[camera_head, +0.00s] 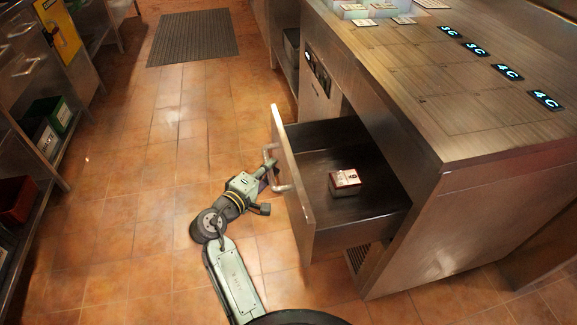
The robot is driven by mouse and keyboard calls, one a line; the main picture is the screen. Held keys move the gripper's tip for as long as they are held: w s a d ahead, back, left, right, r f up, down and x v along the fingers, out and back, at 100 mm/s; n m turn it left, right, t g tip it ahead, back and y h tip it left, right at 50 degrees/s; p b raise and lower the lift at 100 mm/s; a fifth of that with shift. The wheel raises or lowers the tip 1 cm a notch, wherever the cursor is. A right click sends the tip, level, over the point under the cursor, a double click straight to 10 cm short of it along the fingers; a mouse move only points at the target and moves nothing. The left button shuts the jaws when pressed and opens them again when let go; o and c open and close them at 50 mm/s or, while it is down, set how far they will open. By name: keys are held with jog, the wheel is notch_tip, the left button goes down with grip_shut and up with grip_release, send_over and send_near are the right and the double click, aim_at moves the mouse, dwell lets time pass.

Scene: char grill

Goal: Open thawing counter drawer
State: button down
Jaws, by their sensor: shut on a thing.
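The thawing counter drawer (300,190) is pulled well out to the left from the counter (420,110). Its dark inside shows, and a small box with a white and dark red top (345,179) lies in it. The drawer's bar handle (282,183) is on its left-facing front. My gripper (269,176) is at this handle and shut on it. The fingertips are small and partly hidden against the handle. My arm reaches in from the bottom of the picture.
The tiled floor left of the drawer is clear, with a dark mat (194,37) farther back. A shelf with bins (47,115) stands along the left edge. Several glowing labels (507,72) and small packs (383,6) are on the counter top.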

jog(key=s+a, duration=0.2)
jog(key=a, duration=0.5)
jog(key=s+a, duration=0.2)
jog(key=a, duration=0.6)
jog(key=shift+s+a, duration=0.15)
jog(key=shift+s, duration=0.25)
jog(key=shift+r, duration=0.1)
jog(key=c, duration=1.6)
grip_release()
jog(key=shift+o, duration=0.2)
jog(key=shift+s, duration=0.1)
jog(key=v, duration=1.2)
